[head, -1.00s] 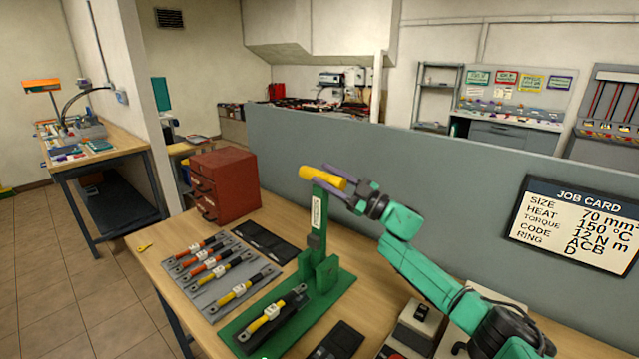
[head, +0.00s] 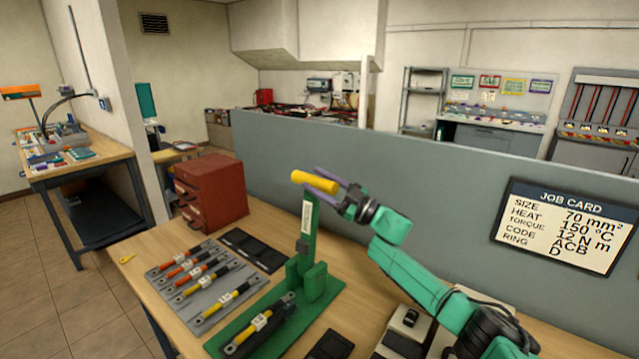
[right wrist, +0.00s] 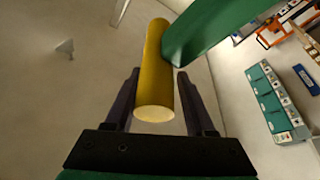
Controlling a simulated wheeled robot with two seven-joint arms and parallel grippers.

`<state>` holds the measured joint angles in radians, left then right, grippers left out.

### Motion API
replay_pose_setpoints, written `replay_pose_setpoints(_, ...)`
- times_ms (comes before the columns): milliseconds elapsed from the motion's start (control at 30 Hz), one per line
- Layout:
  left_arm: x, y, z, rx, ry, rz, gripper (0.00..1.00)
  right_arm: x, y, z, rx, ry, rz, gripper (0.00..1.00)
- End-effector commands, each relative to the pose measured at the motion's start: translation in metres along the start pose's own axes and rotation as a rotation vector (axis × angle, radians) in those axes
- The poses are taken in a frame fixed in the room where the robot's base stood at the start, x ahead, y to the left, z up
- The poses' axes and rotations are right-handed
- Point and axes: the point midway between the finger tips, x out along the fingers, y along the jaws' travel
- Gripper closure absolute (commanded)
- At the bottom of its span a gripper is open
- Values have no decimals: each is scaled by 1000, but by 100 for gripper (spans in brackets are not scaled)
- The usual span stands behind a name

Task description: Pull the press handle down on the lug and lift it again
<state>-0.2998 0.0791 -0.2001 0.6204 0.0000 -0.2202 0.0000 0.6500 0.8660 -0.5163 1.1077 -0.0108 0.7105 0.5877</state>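The green press (head: 307,270) stands on the bench with its lever upright. Its yellow handle (head: 314,181) is at the top of the lever and also shows in the right wrist view (right wrist: 154,75). My right gripper (head: 333,180) is at the handle, with one purple finger on each side of it. In the right wrist view the fingers (right wrist: 160,100) are apart, with a visible gap on the right side of the handle. A yellow-sleeved cable piece (head: 262,321) lies in a dark holder on the press base; its lug is hard to make out. My left gripper is out of view.
A grey tray (head: 183,258) with several cable pieces lies left of the press, with a black tray (head: 240,236) behind it. A red drawer cabinet (head: 222,190) stands at the back left. A grey partition (head: 420,185) carrying a job card (head: 562,228) closes the bench's back.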

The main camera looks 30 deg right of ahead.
Motion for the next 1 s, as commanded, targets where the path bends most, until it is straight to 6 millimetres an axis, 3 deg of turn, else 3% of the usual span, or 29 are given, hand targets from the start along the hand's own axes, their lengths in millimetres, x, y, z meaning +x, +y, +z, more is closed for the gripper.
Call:
replay_pose_setpoints(167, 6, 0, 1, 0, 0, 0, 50, -11, -1, 3, 0, -2, 0, 46)
replay_pose_setpoints(1000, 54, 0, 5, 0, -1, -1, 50, -140, -1, 3, 2, -2, 0, 46)
